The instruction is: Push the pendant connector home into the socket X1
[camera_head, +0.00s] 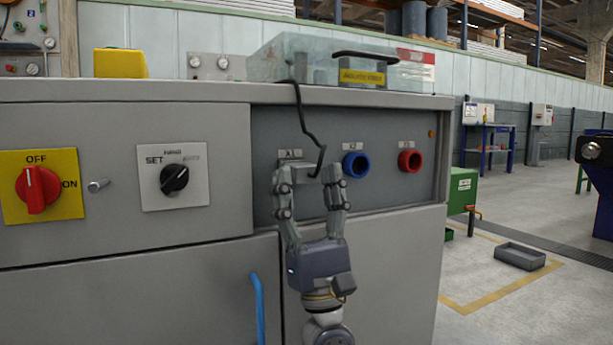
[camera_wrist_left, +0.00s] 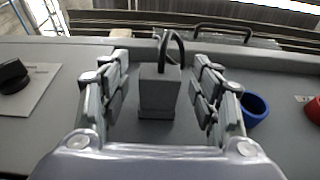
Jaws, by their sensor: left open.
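The pendant connector (camera_wrist_left: 160,95) is a grey block in the left wrist view, with a black cable (camera_wrist_left: 176,45) looping from its top. It sits between the spread fingers of my left gripper (camera_wrist_left: 161,78), with gaps on both sides. In the head view my left gripper (camera_head: 307,174) is open in front of the panel, below a small label (camera_head: 290,154) at the X1 position. The fingers mostly hide the connector and the socket X1 there, so I cannot tell how deep the connector sits. My right gripper is not in view.
A blue socket ring (camera_head: 356,165) and a red one (camera_head: 410,161) lie to the right on the panel. The cable (camera_head: 301,110) hangs from the cabinet top, where a clear box (camera_head: 290,62) stands. A rotary selector (camera_head: 174,179) and a red switch (camera_head: 37,190) are left.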

